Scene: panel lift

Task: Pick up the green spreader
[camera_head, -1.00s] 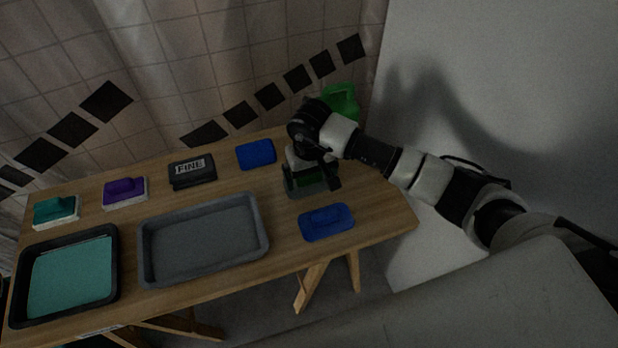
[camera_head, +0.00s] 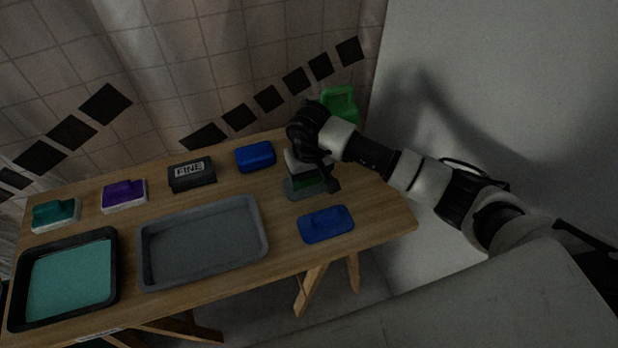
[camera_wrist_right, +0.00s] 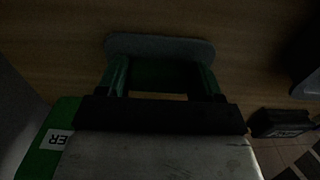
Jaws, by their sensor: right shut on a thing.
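The green spreader (camera_head: 306,186) is a dark green handle on a flat grey pad near the right end of the wooden table. My right gripper (camera_head: 318,178) is over it and shut on its handle, partly hiding it from the head camera. In the right wrist view, the green handle (camera_wrist_right: 119,76) runs into the dark jaws (camera_wrist_right: 160,113), with the grey pad (camera_wrist_right: 160,46) beyond them. I cannot tell whether the pad touches the table. My left gripper is not in view.
A blue block (camera_head: 326,224) lies close in front of the spreader, and another blue block (camera_head: 255,156) is behind left. A grey tray (camera_head: 262,238) is to the left. A bright green can (camera_head: 341,101) stands behind my arm. A white wall (camera_head: 500,90) is at right.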

